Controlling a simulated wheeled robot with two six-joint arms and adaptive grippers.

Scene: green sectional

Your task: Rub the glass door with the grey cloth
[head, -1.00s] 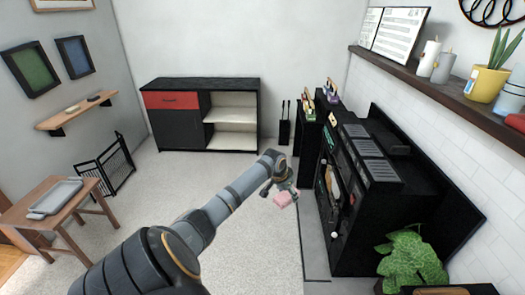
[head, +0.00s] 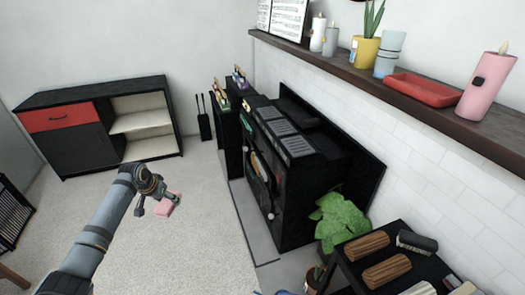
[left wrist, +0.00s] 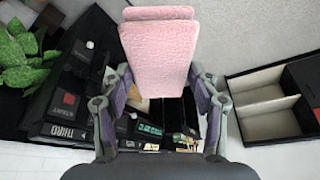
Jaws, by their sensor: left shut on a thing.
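My left gripper (head: 154,199) is shut on a pink, soft-looking cloth pad (head: 168,205), pink rather than grey. It holds the pad in the air above the pale carpet. In the left wrist view the pad (left wrist: 160,45) stands out between the two fingers of the gripper (left wrist: 158,82). The black stove (head: 300,150) stands to the right of the gripper, against the white brick wall. Its dark front, with what looks like the glass door (head: 261,177), faces left and is seen at a steep angle. The pad is clear of it.
A leafy plant (head: 340,220) stands just in front of the stove. A black rack with logs (head: 387,270) is at the lower right. A mantel shelf (head: 400,93) carries candles and pots. A black cabinet (head: 95,150) stands at the back left. The carpet left of the stove is free.

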